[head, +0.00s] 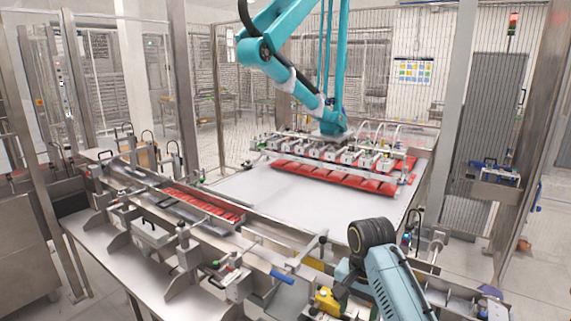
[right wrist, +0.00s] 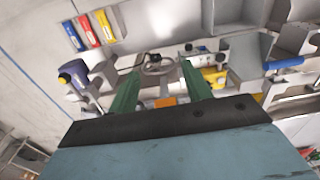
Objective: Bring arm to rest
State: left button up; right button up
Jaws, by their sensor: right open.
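My right arm (head: 392,280), light blue with a black joint, shows at the lower right of the head view, over the front of the machine frame. Its gripper cannot be made out there. In the right wrist view my right gripper (right wrist: 161,68) has its two green fingers apart, with nothing held between them. Beyond the fingers are a grey round fitting (right wrist: 158,64) and a yellow block (right wrist: 214,77); I cannot tell whether the fingers touch anything. My left gripper is in neither view.
A teal picker arm (head: 275,30) carries a vacuum head (head: 335,148) over red packs (head: 340,178) above the white table (head: 260,205). More red packs (head: 203,203) lie in the conveyor channel at left. A blue handle (head: 282,276) juts from the front rail. Metal posts (head: 465,110) and mesh fencing surround the cell.

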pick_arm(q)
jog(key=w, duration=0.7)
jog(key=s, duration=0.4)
pick_arm(e)
jog(key=s+d+f+n+t, duration=0.1)
jog(key=s+d+f+n, duration=0.15)
jog(key=s+f, duration=0.5)
jog(key=s+d+f+n+t, duration=0.1)
jog(key=s+d+f+n, duration=0.3)
jog(key=s, duration=0.6)
jog(key=s+r+n+t, duration=0.1)
jog(key=s+r+n, duration=0.15)
jog(key=s, duration=1.05)
notch_tip(320, 180, down, 33)
jog(key=g+b, duration=0.1)
jog(key=b, duration=0.8)
pick_arm(q)
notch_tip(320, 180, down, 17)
jog(key=b, duration=0.8)
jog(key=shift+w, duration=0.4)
pick_arm(e)
jog(key=s+d+f, duration=0.1)
jog(key=s+f, duration=0.7)
jog(key=f, duration=0.4)
jog(key=s+d+f+g, duration=0.1)
jog(key=s+f, duration=0.8)
jog(key=f, duration=0.2)
jog(key=shift+s+d+f, duration=0.3)
jog(key=shift+d+f, duration=0.05)
jog(key=shift+d, duration=0.05)
